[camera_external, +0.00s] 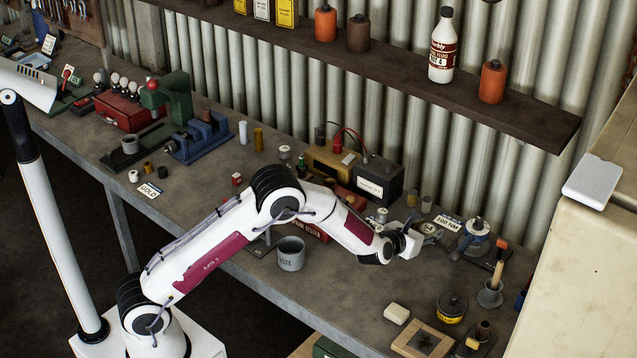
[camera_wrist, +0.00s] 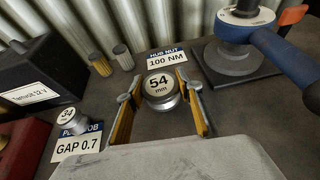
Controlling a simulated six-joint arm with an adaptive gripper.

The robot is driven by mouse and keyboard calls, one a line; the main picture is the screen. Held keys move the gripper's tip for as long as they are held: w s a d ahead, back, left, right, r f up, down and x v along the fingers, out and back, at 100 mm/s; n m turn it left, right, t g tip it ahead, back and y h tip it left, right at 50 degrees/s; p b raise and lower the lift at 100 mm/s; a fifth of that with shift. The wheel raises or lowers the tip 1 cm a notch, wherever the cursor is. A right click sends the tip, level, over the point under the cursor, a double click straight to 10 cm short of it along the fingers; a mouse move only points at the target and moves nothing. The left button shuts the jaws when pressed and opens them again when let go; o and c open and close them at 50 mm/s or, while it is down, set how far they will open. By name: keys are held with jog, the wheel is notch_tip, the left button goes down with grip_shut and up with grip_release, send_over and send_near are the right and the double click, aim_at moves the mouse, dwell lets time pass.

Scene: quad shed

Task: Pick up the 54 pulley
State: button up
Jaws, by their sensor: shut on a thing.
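The 54 pulley (camera_wrist: 159,84), a round metal piece with a white top marked "54 mm", sits between the yellow-padded fingers of my gripper (camera_wrist: 157,98) in the wrist view. The fingers are shut on it from left and right. In the external view the pulley's white top (camera_external: 429,227) shows at the end of my gripper (camera_external: 428,236), low over the bench at right. Whether its underside touches the bench is hidden. A "HUB NUT 100 NM" card (camera_wrist: 167,57) lies just behind it.
A similar "34" pulley (camera_wrist: 69,115) stands by a "GAP 0.7" card (camera_wrist: 77,143) at left. A blue-handled tool on a dark base (camera_wrist: 240,50) is close at right. A black battery (camera_wrist: 30,75) and two small cylinders (camera_wrist: 111,60) stand behind left. A mug (camera_external: 291,254) stands near my arm.

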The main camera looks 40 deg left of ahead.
aim_at(427, 229)
jog(key=shift+r, duration=4.95)
jog(key=shift+a, duration=0.1)
